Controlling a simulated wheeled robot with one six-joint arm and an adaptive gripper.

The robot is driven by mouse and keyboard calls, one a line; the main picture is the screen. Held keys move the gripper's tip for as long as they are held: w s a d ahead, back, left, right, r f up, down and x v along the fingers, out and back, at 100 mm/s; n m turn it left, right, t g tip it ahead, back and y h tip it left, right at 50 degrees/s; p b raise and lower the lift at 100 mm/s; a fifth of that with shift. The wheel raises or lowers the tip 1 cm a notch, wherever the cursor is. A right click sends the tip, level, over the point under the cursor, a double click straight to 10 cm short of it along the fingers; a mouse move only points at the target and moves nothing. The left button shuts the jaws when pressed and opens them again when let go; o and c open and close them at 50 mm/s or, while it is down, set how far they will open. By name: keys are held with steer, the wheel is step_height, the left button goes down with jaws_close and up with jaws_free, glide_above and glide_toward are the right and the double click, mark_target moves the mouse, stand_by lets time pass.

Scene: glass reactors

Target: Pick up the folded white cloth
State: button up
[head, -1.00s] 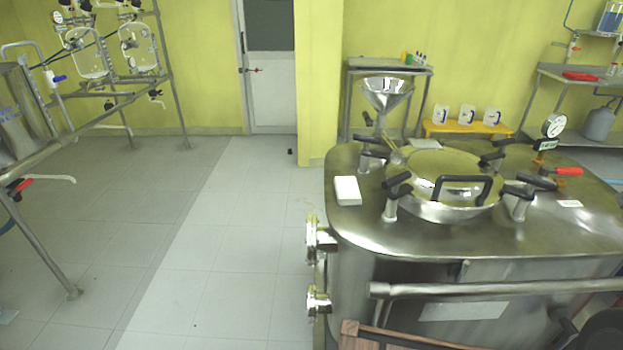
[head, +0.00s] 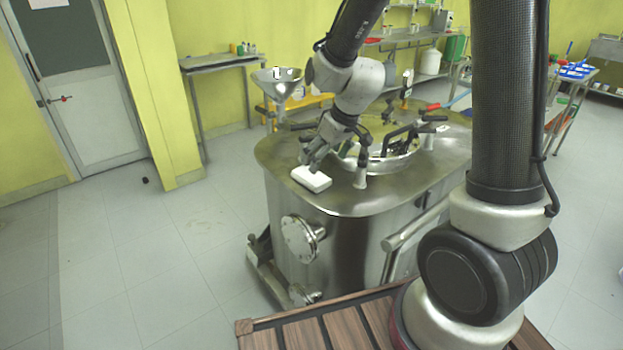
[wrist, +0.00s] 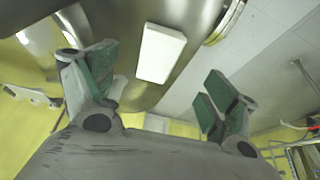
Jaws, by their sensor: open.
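The folded white cloth (head: 311,179) is a flat white block lying on the left front part of the steel reactor's top (head: 345,205). In the wrist view the cloth (wrist: 161,53) shows between and beyond the two fingers, clear of both. My gripper (head: 308,160) is at the cloth, just above its back edge in the head view. In the wrist view my gripper (wrist: 160,80) is open, with its green-padded fingers wide apart and nothing between the pads. The head view does not show clearly whether a fingertip touches the cloth.
A round lid with black clamps and handle (head: 385,152) stands just right of the cloth. A steel funnel (head: 277,80) rises behind it. A flanged port (head: 300,238) juts from the reactor's left side. Free floor lies to the left.

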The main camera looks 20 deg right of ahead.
mark_target(315, 178)
steer(key=x, duration=0.8)
steer(key=shift+w+f, duration=0.15)
steer(key=shift+w, duration=0.05)
steer(key=c, duration=1.1)
